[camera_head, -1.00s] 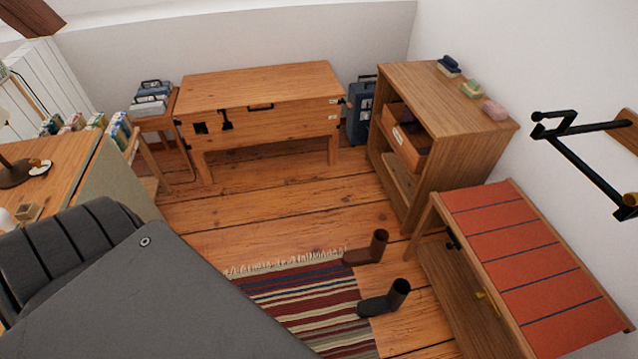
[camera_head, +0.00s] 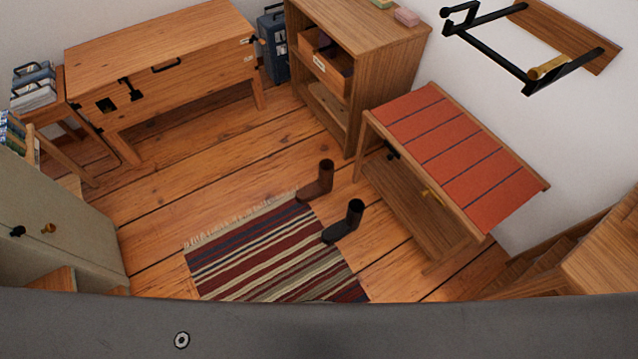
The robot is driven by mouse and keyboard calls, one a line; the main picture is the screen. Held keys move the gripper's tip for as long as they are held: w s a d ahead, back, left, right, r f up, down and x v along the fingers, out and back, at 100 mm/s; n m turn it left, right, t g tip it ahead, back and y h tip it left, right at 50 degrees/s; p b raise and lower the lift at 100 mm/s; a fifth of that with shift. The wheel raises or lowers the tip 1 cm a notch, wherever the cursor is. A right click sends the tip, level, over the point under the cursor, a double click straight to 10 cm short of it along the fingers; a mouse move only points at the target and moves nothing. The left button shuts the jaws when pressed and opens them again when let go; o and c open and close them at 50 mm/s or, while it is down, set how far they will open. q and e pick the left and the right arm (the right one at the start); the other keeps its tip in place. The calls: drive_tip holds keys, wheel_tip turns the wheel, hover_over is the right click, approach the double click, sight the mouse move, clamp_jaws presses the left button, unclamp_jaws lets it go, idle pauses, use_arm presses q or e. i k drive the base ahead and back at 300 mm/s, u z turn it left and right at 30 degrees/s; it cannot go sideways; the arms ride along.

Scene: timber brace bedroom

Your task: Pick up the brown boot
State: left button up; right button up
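The brown boot (camera_head: 318,182) stands upright on the wooden floor at the far right corner of a striped rug. A black boot (camera_head: 346,222) stands just in front of it and to the right, by the rug's right edge. The two boots are apart. Neither of my grippers shows in the head view.
The striped rug (camera_head: 268,250) lies on the floor left of the boots. A bench with a red striped top (camera_head: 455,150) stands to their right. A wooden cabinet (camera_head: 345,95) and a timber chest (camera_head: 160,70) stand behind. The floor between chest and rug is clear.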

sight(311, 191)
drive_tip(key=u, duration=0.9)
drive_tip(key=k, duration=0.8)
drive_tip(key=z, duration=1.65)
